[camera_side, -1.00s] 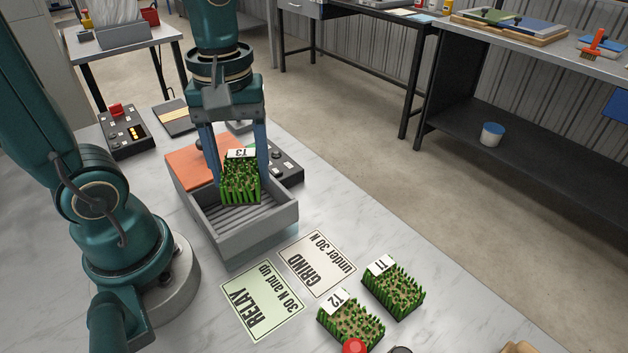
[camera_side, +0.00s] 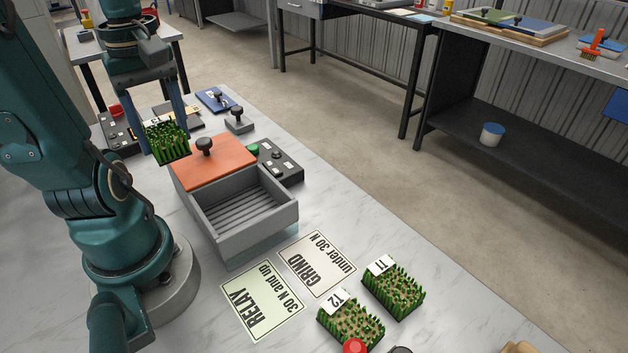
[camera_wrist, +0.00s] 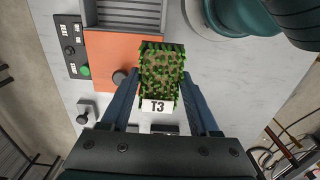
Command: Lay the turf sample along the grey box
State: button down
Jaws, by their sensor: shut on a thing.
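My gripper (camera_side: 157,122) is shut on a green turf sample (camera_side: 167,144), which it holds up beyond the far left of the grey box (camera_side: 247,242). In the wrist view the sample (camera_wrist: 161,76) sits between the two blue fingers and bears a white T3 tag (camera_wrist: 157,106). The grey box has an open, empty tray with a ribbed floor and an orange lid part (camera_side: 215,165) with a dark knob. Two more turf samples, T1 (camera_side: 393,290) and T2 (camera_side: 350,322), stand on the bench at the front right.
A green RELAY card (camera_side: 262,303) and a white GRIND card (camera_side: 317,264) lie before the box. A dark control box (camera_side: 280,162) with a green button stands right of it. Another control box (camera_side: 118,133) and a small knobbed weight (camera_side: 239,121) stand behind.

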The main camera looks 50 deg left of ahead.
send_over(244, 216)
notch_tip(244, 216, down, 7)
jog(key=shift+r, duration=0.1)
jog(key=shift+f, duration=2.05)
jog(key=shift+f, duration=0.15)
jog(key=shift+c, duration=0.6)
grip_release()
notch_tip(244, 216, up, 11)
jog(key=d+m+t, duration=0.1)
jog(key=m+t, duration=0.1)
jog(key=m, duration=0.4)
jog(key=d+m+t, duration=0.1)
jog(key=d+m, duration=0.1)
jog(key=m, duration=0.4)
jog(key=s+d+r+m+t, duration=0.1)
jog(key=d+m+t, duration=0.1)
jog(key=m, duration=0.4)
jog(key=shift+t, duration=0.3)
